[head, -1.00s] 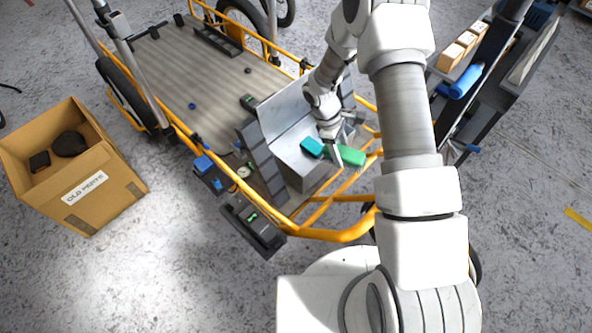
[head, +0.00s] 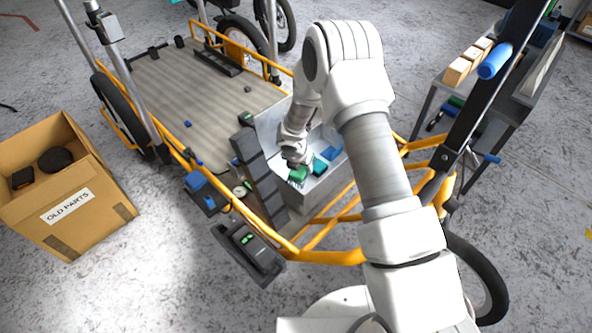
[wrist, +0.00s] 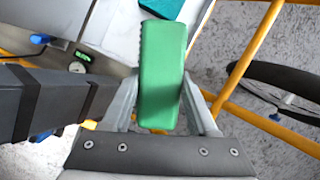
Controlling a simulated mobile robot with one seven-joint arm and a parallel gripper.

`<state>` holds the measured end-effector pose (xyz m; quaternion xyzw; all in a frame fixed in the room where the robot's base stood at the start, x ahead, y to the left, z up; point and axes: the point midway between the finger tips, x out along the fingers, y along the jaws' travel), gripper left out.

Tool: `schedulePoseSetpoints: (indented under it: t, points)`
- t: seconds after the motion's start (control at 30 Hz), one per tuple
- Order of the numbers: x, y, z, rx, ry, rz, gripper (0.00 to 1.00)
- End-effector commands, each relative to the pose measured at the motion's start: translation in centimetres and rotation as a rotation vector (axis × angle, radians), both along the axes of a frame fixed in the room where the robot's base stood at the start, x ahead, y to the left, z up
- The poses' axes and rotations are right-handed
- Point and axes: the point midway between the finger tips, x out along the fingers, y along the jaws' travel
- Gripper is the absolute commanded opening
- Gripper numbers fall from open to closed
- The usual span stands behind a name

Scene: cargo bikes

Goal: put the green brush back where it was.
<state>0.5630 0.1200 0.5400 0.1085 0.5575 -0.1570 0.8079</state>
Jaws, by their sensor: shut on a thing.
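The green brush (wrist: 162,60) is clamped between the two fingers of my gripper (wrist: 164,88) in the wrist view and points away from me. In the head view the green brush (head: 297,176) shows just below my gripper (head: 297,163), over the grey metal box (head: 318,192) at the front of the orange-framed cargo bike. A teal item (head: 320,166) lies in the box to the right of the brush, and its edge shows in the wrist view (wrist: 163,8). I cannot tell whether the brush touches the box.
A blue item (head: 331,152) is also in the box. A dark ribbed panel (head: 258,178) rises along the box's left side. Orange rails (head: 340,256) run in front. A cardboard box (head: 100,212) stands left. A bench with wooden blocks (head: 457,72) is at the right.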

Motion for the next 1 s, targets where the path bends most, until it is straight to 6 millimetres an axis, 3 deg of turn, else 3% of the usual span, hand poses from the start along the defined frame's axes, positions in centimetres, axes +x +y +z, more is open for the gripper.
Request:
schedulePoseSetpoints:
  t: [0.3,0.5,0.67,0.9,1.0]
  points:
    - [5.3,0.9,-3.6,0.002,0.000,-0.008,0.00]
    - [7.4,1.4,-4.8,0.001,0.000,-0.006,0.00]
    - [7.9,1.5,-5.2,0.001,0.002,-0.005,0.00]
    - [7.8,1.5,-8.5,0.000,0.003,-0.004,0.00]
    - [7.9,1.5,-9.1,0.001,0.001,-0.005,0.00]
